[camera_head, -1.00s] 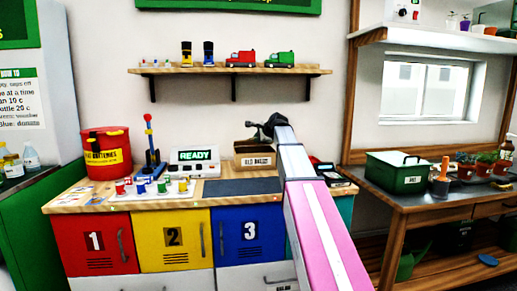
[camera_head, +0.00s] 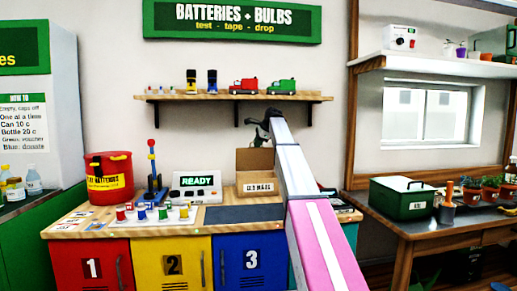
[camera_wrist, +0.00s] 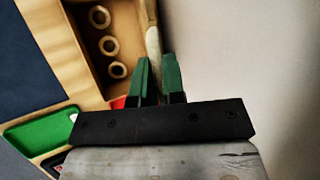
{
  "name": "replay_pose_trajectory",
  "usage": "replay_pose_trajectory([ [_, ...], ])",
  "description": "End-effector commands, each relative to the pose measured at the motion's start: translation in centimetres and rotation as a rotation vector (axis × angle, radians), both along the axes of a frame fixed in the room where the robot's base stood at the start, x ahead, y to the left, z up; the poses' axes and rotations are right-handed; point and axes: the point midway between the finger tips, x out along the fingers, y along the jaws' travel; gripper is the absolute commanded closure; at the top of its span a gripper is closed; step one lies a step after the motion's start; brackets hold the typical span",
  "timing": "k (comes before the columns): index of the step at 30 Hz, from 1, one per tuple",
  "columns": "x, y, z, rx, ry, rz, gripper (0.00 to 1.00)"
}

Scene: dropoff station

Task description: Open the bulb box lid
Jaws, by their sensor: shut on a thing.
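The cardboard bulb box (camera_head: 255,187) stands at the back right of the wooden counter. Its lid (camera_head: 250,160) stands raised, roughly upright, at the box's back. My gripper (camera_head: 261,137) is above the box at the lid's top edge. In the wrist view, the green fingertips of my gripper (camera_wrist: 157,75) are shut on the pale edge of the lid (camera_wrist: 152,40). The open inside of the box (camera_wrist: 90,55) shows there, with several round pale rings in a row.
A dark mat (camera_head: 245,215) lies in front of the box. Left of it stand a READY display (camera_head: 196,185), small coloured cells and a red battery bucket (camera_head: 108,178). A shelf (camera_head: 235,98) with toy trucks hangs above. A green box (camera_head: 402,198) stands on the right bench.

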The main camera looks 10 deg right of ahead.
Motion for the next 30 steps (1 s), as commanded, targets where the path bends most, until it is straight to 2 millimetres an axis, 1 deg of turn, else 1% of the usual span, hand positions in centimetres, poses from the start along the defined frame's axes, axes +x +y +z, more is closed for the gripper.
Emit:
replay_pose_trajectory([
  [1,1.3,0.0,0.6,-0.002,0.032,0.005,1.0],
  [6,3.2,0.0,1.2,-0.001,0.146,0.005,1.0],
  [8,3.6,0.0,1.2,-0.002,0.14,0.005,1.0],
  [15,5.8,0.0,1.6,-0.002,0.137,0.007,1.0],
  [21,7.0,0.0,1.7,-0.001,0.135,0.008,1.0],
  [30,7.5,0.1,1.6,-0.001,0.134,0.008,1.0],
])
